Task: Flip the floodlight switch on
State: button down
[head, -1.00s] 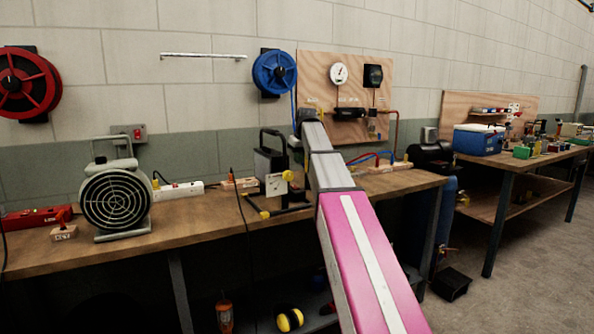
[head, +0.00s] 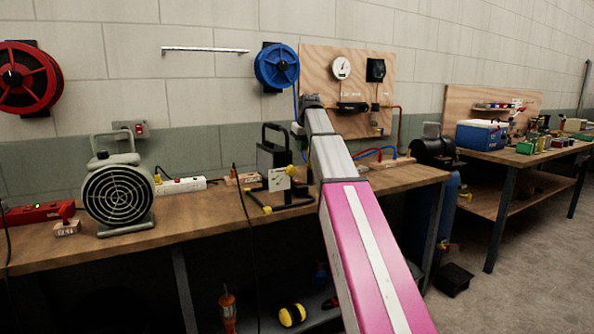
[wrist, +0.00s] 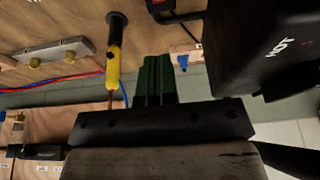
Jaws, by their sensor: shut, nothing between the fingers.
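A black boxy lamp unit with a top handle, apparently the floodlight (head: 272,160), stands on the bench left of my arm in the head view. It has a dark frame with yellow end knobs and a pale panel on its front. In the wrist view a black housing marked HOT (wrist: 268,50) fills the upper right, close beside my gripper (wrist: 154,58). The green fingers are together and empty, beside a yellow upright piece with a black end (wrist: 113,65). A small red part (wrist: 160,4) shows at the top edge; I cannot tell whether it is the switch. The head view hides my fingers.
A grey fan (head: 118,193), a white power strip (head: 181,188) and a red tool (head: 38,212) share the bench (head: 110,250). A gauge board (head: 325,65) and a blue reel (head: 276,67) are on the wall behind. Hoses and a black tank (head: 433,152) are right of my arm.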

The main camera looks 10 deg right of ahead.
aim_at(297, 181)
jog(key=shift+w, duration=0.1)
dwell(0.3)
jog(key=x, duration=1.3)
jog(key=shift+s+f, duration=0.2)
jog(key=shift+f, duration=0.3)
